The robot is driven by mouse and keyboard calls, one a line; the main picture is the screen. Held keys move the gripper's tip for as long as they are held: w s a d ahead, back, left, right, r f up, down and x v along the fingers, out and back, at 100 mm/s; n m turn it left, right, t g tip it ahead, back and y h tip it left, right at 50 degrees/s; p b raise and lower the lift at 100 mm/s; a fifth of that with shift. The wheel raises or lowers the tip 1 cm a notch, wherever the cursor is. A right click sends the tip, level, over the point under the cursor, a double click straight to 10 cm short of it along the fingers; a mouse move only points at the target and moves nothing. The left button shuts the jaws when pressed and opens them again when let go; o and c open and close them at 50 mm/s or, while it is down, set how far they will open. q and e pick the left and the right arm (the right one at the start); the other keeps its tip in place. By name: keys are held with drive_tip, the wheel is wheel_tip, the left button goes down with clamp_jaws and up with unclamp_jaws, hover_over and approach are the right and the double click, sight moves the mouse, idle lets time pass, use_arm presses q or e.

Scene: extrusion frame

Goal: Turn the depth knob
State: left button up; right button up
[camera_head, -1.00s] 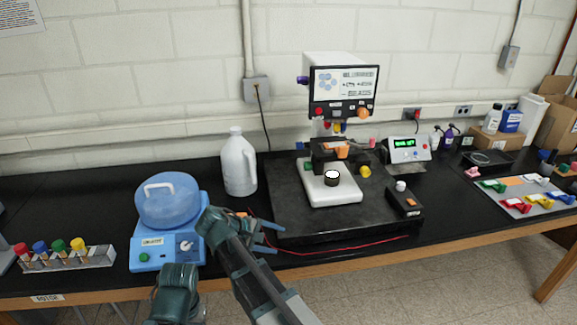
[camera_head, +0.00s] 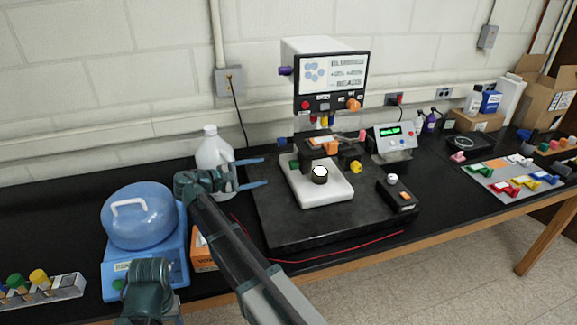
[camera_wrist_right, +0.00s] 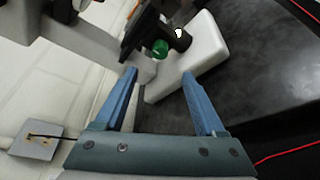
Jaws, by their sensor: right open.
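Several knobs are on the instrument; I cannot tell which one is the depth knob. An orange knob (camera_head: 353,104) and a purple knob (camera_head: 285,71) are on the screen box. A yellow knob (camera_head: 356,167) and a green knob (camera_head: 294,163) flank the white stage block (camera_head: 332,191). A black cylinder with a white top (camera_head: 320,175) stands on the block. My right gripper (camera_head: 265,171) is open and empty, left of the stage. In the right wrist view, the green knob (camera_wrist_right: 160,48) lies beyond the open fingers (camera_wrist_right: 158,75), apart from them. My left gripper's fingers are not visible.
A white jug (camera_head: 213,150) stands right behind my right gripper. A blue round-lidded device (camera_head: 140,215) is at the left. A black box with a knob (camera_head: 398,195) and a green-display box (camera_head: 394,140) are at the right. A red wire (camera_head: 340,252) crosses the front.

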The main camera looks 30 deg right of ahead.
sight(291, 166)
drive_tip(key=b+x, duration=0.2)
drive_tip(key=x, duration=1)
drive_tip(key=shift+d+f, duration=0.2)
drive_tip(key=shift+d, duration=0.05)
drive_tip(key=shift+b, duration=0.3)
clamp_jaws()
